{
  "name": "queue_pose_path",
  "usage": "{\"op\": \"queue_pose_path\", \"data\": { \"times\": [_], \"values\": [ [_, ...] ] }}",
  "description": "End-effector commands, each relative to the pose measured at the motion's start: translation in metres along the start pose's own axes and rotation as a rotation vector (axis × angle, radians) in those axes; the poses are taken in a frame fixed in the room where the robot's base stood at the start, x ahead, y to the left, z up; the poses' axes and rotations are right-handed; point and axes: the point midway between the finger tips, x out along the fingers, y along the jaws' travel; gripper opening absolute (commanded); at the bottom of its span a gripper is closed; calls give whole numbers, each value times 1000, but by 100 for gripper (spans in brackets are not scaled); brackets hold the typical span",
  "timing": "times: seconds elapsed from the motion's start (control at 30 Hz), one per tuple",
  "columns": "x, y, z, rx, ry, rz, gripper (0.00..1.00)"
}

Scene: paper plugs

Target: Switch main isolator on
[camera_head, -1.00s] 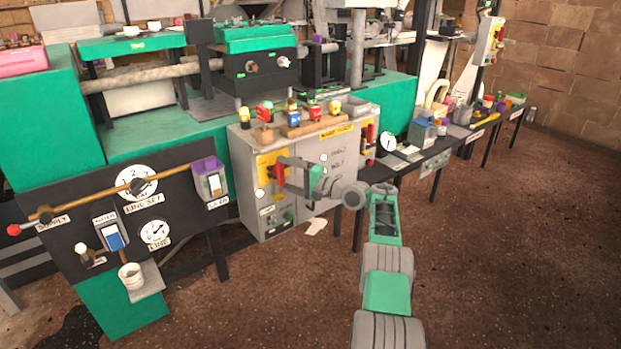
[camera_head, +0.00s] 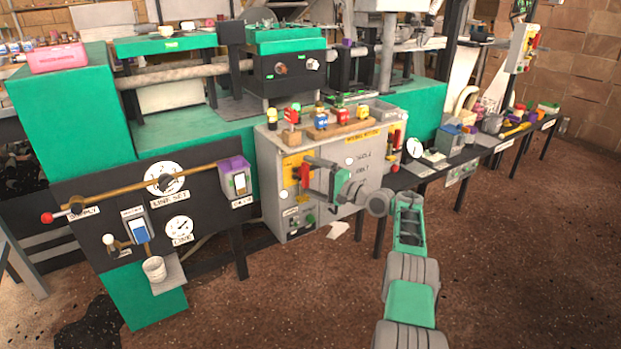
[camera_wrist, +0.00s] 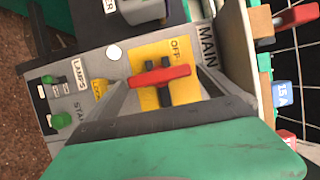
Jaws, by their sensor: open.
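The main isolator is a red handle (camera_wrist: 160,76) on a yellow plate (camera_wrist: 152,58) marked OFF, at the upper part of the grey cabinet (camera_head: 335,205). In the head view the red handle (camera_head: 304,175) stands roughly upright on the panel. My gripper (camera_wrist: 163,82) is open, with one grey finger near each end of the handle in the wrist view. My gripper also shows in the head view (camera_head: 310,177), right in front of the yellow plate. Whether the fingers touch the handle I cannot tell.
Green and black knobs (camera_wrist: 57,119) sit low on the cabinet beside a LAMPS label. Coloured plugs in a wooden block (camera_head: 335,128) stand on the cabinet top. A black gauge board (camera_head: 100,200) is at left. The brown floor (camera_head: 500,270) at right is clear.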

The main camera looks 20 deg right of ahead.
Motion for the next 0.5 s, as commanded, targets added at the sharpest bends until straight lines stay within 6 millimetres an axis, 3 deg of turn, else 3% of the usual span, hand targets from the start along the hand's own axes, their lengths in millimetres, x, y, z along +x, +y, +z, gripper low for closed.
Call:
{"op": "queue_pose_path", "data": {
  "times": [0.13,0.4,0.5],
  "values": [
    [-10,-3,-2,1,3,1,100],
    [-64,-3,-1,3,3,1,100],
    [-75,-2,0,2,1,0,100]
  ]
}}
